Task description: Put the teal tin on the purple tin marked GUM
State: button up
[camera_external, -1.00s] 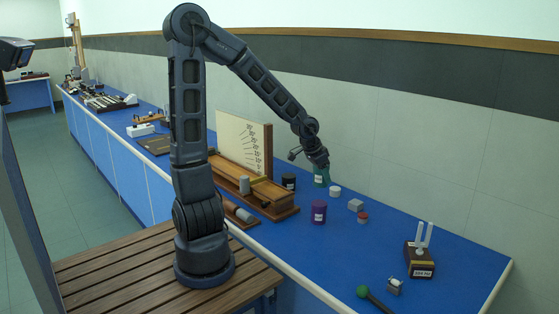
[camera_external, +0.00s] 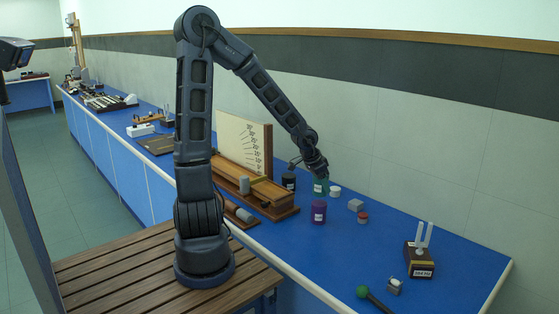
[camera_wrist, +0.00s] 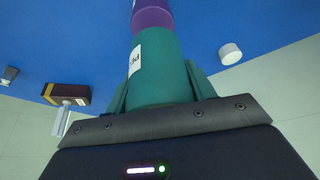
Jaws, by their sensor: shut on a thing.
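The teal tin (camera_external: 320,188) is held in my gripper (camera_external: 318,173), with a white label on its side. In the wrist view the teal tin (camera_wrist: 160,65) fills the space between my two finger pads, which press on its sides. The purple tin (camera_external: 319,212) stands upright on the blue bench, nearer the camera than the teal tin. It has a pale label, too small to read. In the wrist view the purple tin (camera_wrist: 152,16) shows just past the teal tin's far end, partly hidden by it. I cannot tell the gap between them.
A white cylinder (camera_external: 335,191), grey block (camera_external: 356,205) and small red-and-white pot (camera_external: 362,217) stand right of the tins. A dark jar (camera_external: 289,181) and wooden apparatus (camera_external: 262,197) stand left. Bench front of the purple tin is clear.

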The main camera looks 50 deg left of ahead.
aim_at(321, 191)
jog(key=shift+f, duration=0.15)
jog(key=shift+f, duration=1.7)
jog(key=shift+f, duration=0.1)
jog(key=o, duration=1)
jog(key=shift+o, duration=0.2)
jog(key=shift+s+a+r, duration=0.15)
jog(key=shift+s+r, duration=0.05)
jog(key=shift+r, duration=0.5)
jog(key=shift+v, duration=1.9)
jog(key=shift+v, duration=0.95)
